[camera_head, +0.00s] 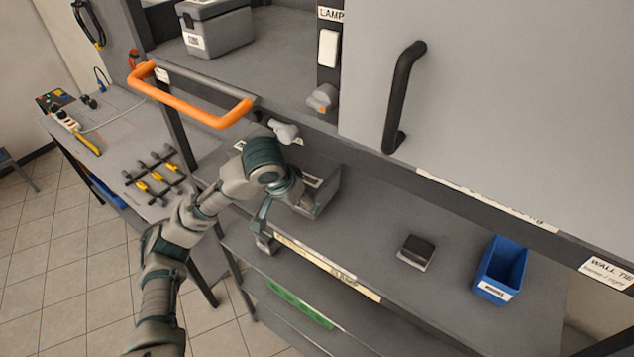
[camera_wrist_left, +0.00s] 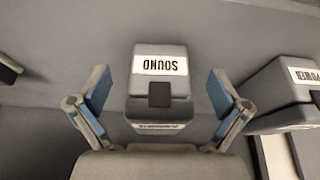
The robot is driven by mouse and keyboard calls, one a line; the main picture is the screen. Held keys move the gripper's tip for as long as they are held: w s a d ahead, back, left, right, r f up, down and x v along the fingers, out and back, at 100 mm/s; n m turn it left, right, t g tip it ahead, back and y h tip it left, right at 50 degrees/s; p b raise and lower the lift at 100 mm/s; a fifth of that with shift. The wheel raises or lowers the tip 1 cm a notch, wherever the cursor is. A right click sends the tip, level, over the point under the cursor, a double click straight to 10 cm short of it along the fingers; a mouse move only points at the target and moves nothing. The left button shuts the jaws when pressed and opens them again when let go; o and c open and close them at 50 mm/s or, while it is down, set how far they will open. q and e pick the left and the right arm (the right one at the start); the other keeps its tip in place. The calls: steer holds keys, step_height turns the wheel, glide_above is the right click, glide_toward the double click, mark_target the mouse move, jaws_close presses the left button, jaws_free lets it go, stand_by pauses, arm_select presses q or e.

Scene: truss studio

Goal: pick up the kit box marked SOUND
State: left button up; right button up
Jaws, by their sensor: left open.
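In the left wrist view, the grey kit box marked SOUND (camera_wrist_left: 160,92) lies between the two fingers of my left gripper (camera_wrist_left: 161,90). Its white label reads upside down there, and a dark square latch sits below the label. Clear gaps show between the box and both blue-padded fingers. In the head view, my left gripper (camera_head: 286,222) is open over the middle shelf, beside a grey box (camera_head: 325,189) that my arm partly hides; its label is not readable there. My right gripper is not in view.
A grey box marked POWER (camera_wrist_left: 280,92) stands close right of SOUND in the wrist view. In the head view, an orange handle (camera_head: 195,109) juts out above my arm. A blue bin (camera_head: 502,268) and small dark block (camera_head: 416,252) sit further right, with bare shelf between.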

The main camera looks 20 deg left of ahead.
mark_target(311, 187)
arm_select(q)
steer(key=shift+w+d, duration=0.15)
steer(key=shift+w, duration=0.55)
steer(key=w, duration=0.1)
steer(key=w+d, duration=0.1)
steer(key=w, duration=0.1)
steer(key=w+p, duration=0.1)
steer(key=w, duration=0.1)
steer(key=shift+d+f, duration=0.2)
steer(key=shift+f, duration=0.05)
steer(key=shift+w+d+f, duration=0.1)
steer(key=shift+d+f, duration=0.1)
steer(key=shift+f, duration=0.2)
steer(key=shift+c, duration=0.2)
steer(key=c, duration=1.2)
steer(key=shift+s+f, duration=0.15)
steer(key=shift+s, duration=0.05)
steer(key=shift+c, duration=1.4)
